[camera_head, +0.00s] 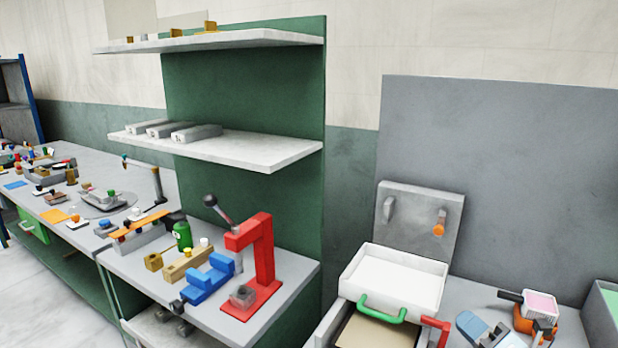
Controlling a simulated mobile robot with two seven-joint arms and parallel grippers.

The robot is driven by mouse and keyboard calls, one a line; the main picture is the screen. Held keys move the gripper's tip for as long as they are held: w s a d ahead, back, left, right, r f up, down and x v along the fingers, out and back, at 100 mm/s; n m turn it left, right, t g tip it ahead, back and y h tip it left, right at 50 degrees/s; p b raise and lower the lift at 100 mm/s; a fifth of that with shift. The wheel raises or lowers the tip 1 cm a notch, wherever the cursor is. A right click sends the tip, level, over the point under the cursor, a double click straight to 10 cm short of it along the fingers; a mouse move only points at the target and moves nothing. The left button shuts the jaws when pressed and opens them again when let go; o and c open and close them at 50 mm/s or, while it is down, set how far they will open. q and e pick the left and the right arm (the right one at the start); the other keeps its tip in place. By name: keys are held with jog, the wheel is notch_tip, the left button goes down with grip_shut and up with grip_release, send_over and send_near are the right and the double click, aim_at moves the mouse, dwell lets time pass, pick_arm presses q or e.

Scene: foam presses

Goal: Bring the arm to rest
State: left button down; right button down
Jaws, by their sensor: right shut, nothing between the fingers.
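I cannot make out either of my grippers or arms in the head view. A red C-shaped press (262,255) stands upright on the grey bench (295,275), with a dark ball-ended lever (215,205) at its upper left. A small grey block (243,295) sits on its red base. A blue vise-like fixture (208,278) is just left of it.
A shelf unit with a green back (305,90) rises behind the bench. A white drawer box (398,278) with a green handle (382,312) is at right. A blue-grey device (475,327) and an orange device (537,310) crowd the lower right. Floor (60,300) shows lower left.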

jog(key=s+d+f+m+g+h, duration=0.1)
jog(key=s+f+m+g+h, duration=0.1)
jog(key=s+f+m+h, duration=0.6)
jog(key=s+f+m+g+h, duration=0.2)
jog(key=s+m+h, duration=0.1)
jog(key=m, duration=0.9)
jog(key=s+a+f+m+g+y, duration=0.1)
jog(key=s+a+f+m+g, duration=0.15)
jog(key=s, duration=0.35)
jog(key=s+a+f+m+g, duration=0.1)
jog(key=s+f+m+g, duration=0.1)
jog(key=s+g, duration=0.25)
jog(key=s+a+f+m+g+y, duration=0.1)
jog(key=s+a+f+m+g, duration=0.15)
jog(key=s, duration=0.35)
jog(key=w+a+f+n+t+y+p, duration=0.1)
jog(key=w+a+f+t+y+p, duration=0.1)
jog(key=w+a+t+p, duration=0.3)
jog(key=shift+w+a+f+t+y+p, duration=0.4)
jog(key=shift+f+t+p, duration=0.55)
jog(key=shift+p, duration=1.25)
